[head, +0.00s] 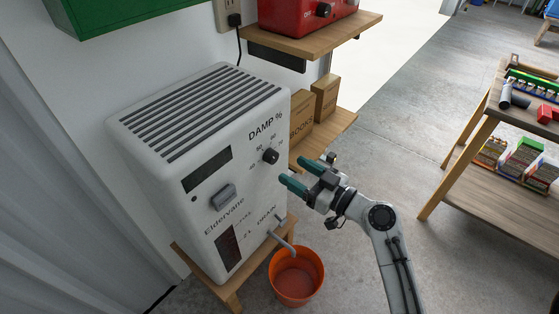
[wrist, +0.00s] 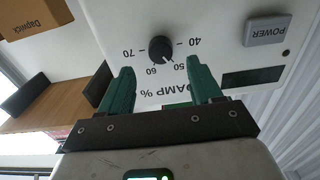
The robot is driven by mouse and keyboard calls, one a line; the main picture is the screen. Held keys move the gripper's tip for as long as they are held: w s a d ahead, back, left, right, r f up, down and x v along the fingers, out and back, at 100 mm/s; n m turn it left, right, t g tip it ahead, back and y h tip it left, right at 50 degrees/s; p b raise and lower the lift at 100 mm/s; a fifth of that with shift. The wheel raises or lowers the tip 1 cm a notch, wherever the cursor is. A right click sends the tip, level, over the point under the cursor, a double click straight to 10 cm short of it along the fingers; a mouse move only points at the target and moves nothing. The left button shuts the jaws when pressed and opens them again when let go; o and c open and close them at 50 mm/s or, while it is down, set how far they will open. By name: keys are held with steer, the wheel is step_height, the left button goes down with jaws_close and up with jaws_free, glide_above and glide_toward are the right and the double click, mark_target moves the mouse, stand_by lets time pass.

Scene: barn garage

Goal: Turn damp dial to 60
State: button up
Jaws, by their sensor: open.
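The damp dial (head: 270,156) is a small round black knob on the front of a white dehumidifier (head: 190,150), under the printing "DAMP %". In the wrist view the dial (wrist: 161,49) appears upside down, with 40, 50, 60 and 70 around it. Its white pointer mark seems to lie near 50, toward the 60 side; the exact setting is hard to read. My gripper (head: 302,175) is open and empty, its green fingers apart from the dial and to its right in the head view. In the wrist view the fingertips (wrist: 160,66) frame the dial from either side.
A grey power button (wrist: 279,30) and a dark display (head: 207,169) are on the same panel. A drain spout hangs over an orange bucket (head: 296,277) below. Shelves with boxes (head: 301,128) and a red appliance (head: 310,14) are behind. Open floor lies right of the dehumidifier.

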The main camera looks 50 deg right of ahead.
mark_target(275, 160)
steer(key=w, duration=0.6)
steer(key=shift+a+p, duration=0.15)
steer(key=shift+p, duration=0.15)
steer(key=shift+s, duration=0.1)
steer(key=c, duration=1)
